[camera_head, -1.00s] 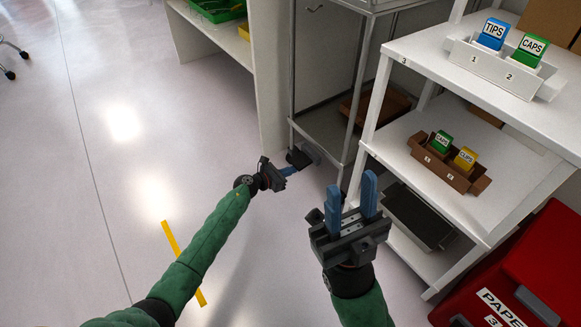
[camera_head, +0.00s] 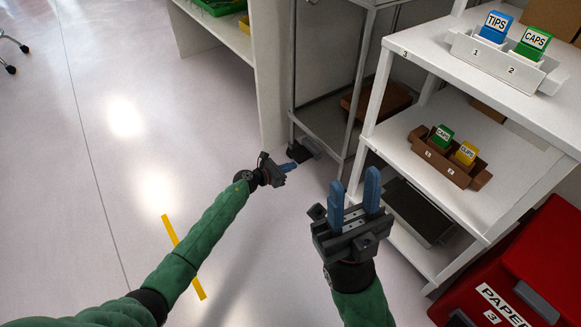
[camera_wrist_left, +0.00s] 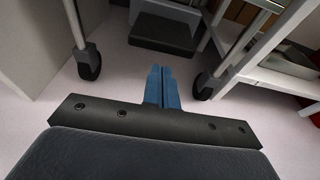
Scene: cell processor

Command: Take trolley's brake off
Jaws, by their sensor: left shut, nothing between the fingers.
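The trolley (camera_head: 343,131) appears to be the grey metal-framed rack at the centre back. In the left wrist view, its black casters stand on the floor at left (camera_wrist_left: 89,63) and right (camera_wrist_left: 203,86). A dark stepped block, pedal-like (camera_head: 303,149), sits low at its near end; it also shows between the casters in the left wrist view (camera_wrist_left: 165,30). My left gripper (camera_head: 291,166) is shut and empty, low over the floor, its blue fingers (camera_wrist_left: 161,75) pointing at the block. My right gripper (camera_head: 354,180) is open and empty, fingers up.
A white shelf unit (camera_head: 490,95) with labelled bins stands at the right. A red paper container (camera_head: 535,255) is at the lower right. A white cabinet (camera_head: 268,70) stands left of the trolley.

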